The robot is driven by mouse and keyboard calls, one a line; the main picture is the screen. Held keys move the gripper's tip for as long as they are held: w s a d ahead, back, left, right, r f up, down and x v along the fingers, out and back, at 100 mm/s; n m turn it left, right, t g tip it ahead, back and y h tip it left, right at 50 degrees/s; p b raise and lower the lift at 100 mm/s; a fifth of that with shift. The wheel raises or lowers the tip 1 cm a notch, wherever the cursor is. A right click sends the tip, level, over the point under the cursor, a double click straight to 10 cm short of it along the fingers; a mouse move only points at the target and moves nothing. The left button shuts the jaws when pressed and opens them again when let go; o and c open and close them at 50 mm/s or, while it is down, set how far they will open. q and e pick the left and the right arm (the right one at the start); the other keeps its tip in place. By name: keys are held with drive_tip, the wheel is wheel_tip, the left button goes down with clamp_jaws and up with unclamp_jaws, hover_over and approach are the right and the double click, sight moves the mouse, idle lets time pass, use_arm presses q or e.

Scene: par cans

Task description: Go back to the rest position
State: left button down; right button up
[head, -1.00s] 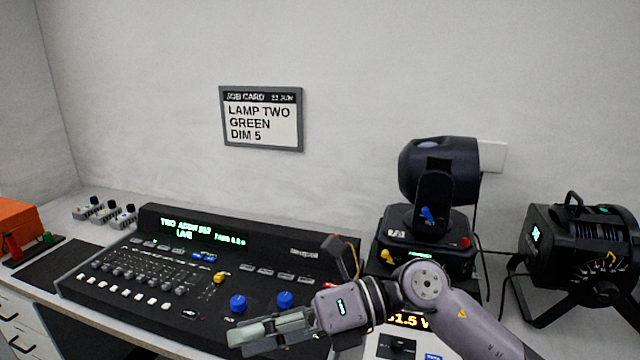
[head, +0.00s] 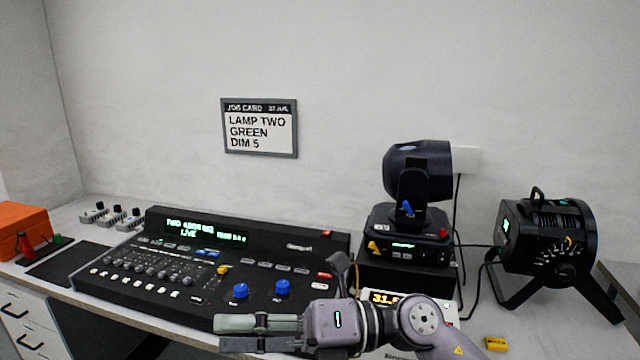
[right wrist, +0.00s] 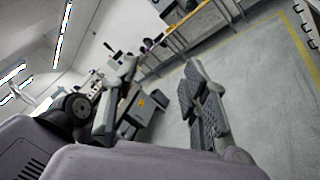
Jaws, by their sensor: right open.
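My right gripper (head: 262,333) is in the head view at the bottom middle, in front of the lower edge of the lighting console (head: 130,262). Its fingers point left and nothing shows between them. In the right wrist view its two fingers (right wrist: 158,105) stand wide apart with empty space between, and the room floor lies beyond. My left gripper is in neither view.
A moving-head lamp (head: 412,175) stands behind my right arm, with a black par can (head: 552,240) to its right. A yellow block (head: 496,344) lies near the table's front edge. An orange box (head: 22,222) is at far left. A job card (head: 260,128) hangs on the wall.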

drive_tip(key=w+d+r+m+t+y, duration=0.3)
drive_tip(key=r+m+t+y, duration=0.15)
drive_tip(key=m+t, duration=0.3)
drive_tip(key=w+d+f+m+t+h, duration=0.25)
drive_tip(key=d+m+t+h, duration=0.25)
drive_tip(key=m+t, duration=0.3)
drive_tip(key=w+d+f+m+t+h, duration=0.2)
drive_tip(key=w+d+m+t+h, duration=0.4)
drive_tip(key=m, duration=0.5)
drive_tip(key=s+d+f+m+g+h, duration=0.2)
drive_tip(key=d+f+m+h, duration=0.4)
drive_tip(key=f, duration=0.4)
drive_tip(key=s+d+f+m+g+h, duration=0.2)
drive_tip(key=d+f+m+h, duration=0.4)
drive_tip(key=f, duration=0.4)
drive_tip(key=s+d+f+m+g, duration=0.2)
drive_tip(key=s+f+g, duration=0.4)
drive_tip(key=s+f, duration=0.45)
drive_tip(key=s+d+f+m+g, duration=0.2)
drive_tip(key=s+f+g, duration=0.4)
drive_tip(key=s, duration=0.7)
wheel_tip(320, 180, down, 28)
drive_tip(key=s, duration=0.2)
drive_tip(key=s+d+f+g, duration=0.2)
drive_tip(key=s+d+f, duration=0.1)
drive_tip(key=s+f, duration=1.2)
drive_tip(key=shift+s+f+n, duration=0.15)
drive_tip(key=shift+s+n, duration=0.2)
drive_tip(key=shift+s, duration=0.35)
